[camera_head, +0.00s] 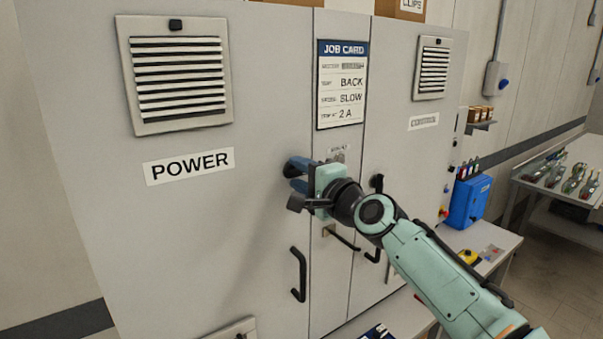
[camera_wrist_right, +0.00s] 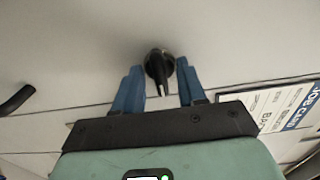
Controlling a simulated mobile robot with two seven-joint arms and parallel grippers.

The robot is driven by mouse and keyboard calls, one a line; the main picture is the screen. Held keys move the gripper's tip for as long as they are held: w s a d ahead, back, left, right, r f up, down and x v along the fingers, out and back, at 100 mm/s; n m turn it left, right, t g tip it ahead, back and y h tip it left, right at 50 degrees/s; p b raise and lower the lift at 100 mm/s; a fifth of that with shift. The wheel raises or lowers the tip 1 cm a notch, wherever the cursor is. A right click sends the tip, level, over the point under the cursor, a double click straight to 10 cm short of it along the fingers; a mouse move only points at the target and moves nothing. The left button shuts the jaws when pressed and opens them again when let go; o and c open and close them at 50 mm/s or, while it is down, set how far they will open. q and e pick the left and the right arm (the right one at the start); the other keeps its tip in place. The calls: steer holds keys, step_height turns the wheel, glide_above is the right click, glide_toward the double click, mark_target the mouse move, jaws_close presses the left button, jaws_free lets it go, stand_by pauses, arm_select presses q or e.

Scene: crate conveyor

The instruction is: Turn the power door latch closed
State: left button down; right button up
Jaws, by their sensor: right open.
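The power door (camera_head: 200,240) is a grey cabinet door with a "POWER" label (camera_head: 189,166), and it looks shut. Its latch is a small black knob with a lever (camera_wrist_right: 159,68), seen in the right wrist view. My right gripper (camera_head: 297,176) is in front of the door's right edge, in front of the latch, which it hides in the head view. In the right wrist view its two blue fingers (camera_wrist_right: 157,92) are spread apart on either side of the latch, with gaps showing. Contact is not visible. My left gripper is not in view.
A black door handle (camera_head: 298,274) is below my right gripper. A job card (camera_head: 342,84) hangs on the centre panel. A second black latch (camera_head: 377,183) is on the door at right. A blue box (camera_head: 468,201) and a table of bottles (camera_head: 575,180) stand farther right.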

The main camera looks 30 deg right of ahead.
jaws_close()
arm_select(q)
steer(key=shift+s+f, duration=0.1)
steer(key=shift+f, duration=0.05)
arm_select(e)
steer(key=shift+n, duration=0.4)
steer(key=n+b, duration=0.1)
steer(key=n, duration=0.3)
steer(key=shift+a, duration=0.1)
steer(key=n+b, duration=0.1)
steer(key=n, duration=0.3)
steer(key=shift+n, duration=0.3)
steer(key=n+b, duration=0.1)
steer(key=n, duration=0.3)
steer(key=shift+b, duration=0.3)
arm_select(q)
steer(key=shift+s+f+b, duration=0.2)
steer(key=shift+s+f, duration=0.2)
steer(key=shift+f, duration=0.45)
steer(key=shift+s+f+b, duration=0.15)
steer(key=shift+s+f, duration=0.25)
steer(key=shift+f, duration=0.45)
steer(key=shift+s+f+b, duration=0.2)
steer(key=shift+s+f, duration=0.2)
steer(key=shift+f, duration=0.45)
arm_select(e)
steer(key=shift+n, duration=2.2)
